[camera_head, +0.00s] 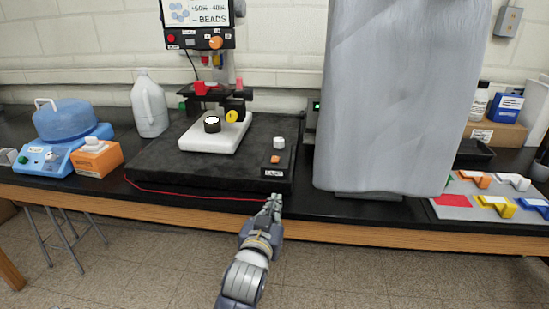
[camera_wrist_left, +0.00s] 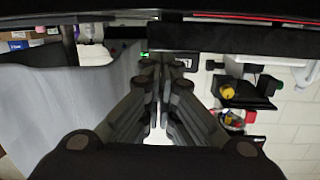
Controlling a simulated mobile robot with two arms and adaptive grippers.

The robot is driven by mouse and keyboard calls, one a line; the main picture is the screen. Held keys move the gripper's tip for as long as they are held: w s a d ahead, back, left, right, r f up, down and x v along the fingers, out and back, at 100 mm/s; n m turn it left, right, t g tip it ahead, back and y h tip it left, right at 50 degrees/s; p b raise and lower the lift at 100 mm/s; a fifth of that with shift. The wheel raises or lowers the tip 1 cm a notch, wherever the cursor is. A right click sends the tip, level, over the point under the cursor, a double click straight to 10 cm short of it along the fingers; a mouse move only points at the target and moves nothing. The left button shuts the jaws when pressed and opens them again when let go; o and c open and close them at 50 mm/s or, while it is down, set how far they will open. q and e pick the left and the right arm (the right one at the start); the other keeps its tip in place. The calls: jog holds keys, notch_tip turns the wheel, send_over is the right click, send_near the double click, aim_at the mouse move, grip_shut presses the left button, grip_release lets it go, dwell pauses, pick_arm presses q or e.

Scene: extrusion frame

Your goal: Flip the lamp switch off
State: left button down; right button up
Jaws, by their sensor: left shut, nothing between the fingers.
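The lamp switch box (camera_head: 284,163) is small and black with a white label, at the front right corner of a black platform (camera_head: 170,168). An orange switch piece (camera_head: 276,159) is on its top, with a white knob (camera_head: 279,142) behind it. I cannot tell which way the switch is set. My left gripper (camera_head: 274,204) is just in front of the box, over the bench's front edge, apart from the switch in the picture. Its fingers are shut and empty, pointing away from me; they also show in the left wrist view (camera_wrist_left: 160,65). My right gripper is not in view.
A microscope-like stand (camera_head: 220,100) with a white base is on the platform. A tall grey covered object (camera_head: 395,100) stands right of the box. A red cord (camera_head: 190,194) runs along the platform's front. A white jug (camera_head: 149,105) and an orange box (camera_head: 95,158) stand left.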

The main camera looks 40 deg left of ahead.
pick_arm(q)
notch_tip(320, 180, up, 9)
jog(key=w+a+n+t+y, duration=0.1)
jog(key=w+a+t+y, duration=0.1)
jog(key=a+y, duration=0.1)
jog(key=shift+n+t, duration=0.3)
jog(key=shift+n, duration=0.1)
jog(key=shift+f, duration=0.1)
notch_tip(320, 180, up, 2)
jog(key=p, duration=0.2)
send_over(275, 159)
jog(key=r+v, duration=0.1)
jog(key=v, duration=0.1)
jog(key=f, duration=0.3)
jog(key=shift+s+d, duration=0.25)
jog(key=shift+s, duration=0.05)
jog(key=shift+s+f, duration=0.15)
jog(key=shift+f, duration=0.6)
jog(key=shift+f, duration=0.1)
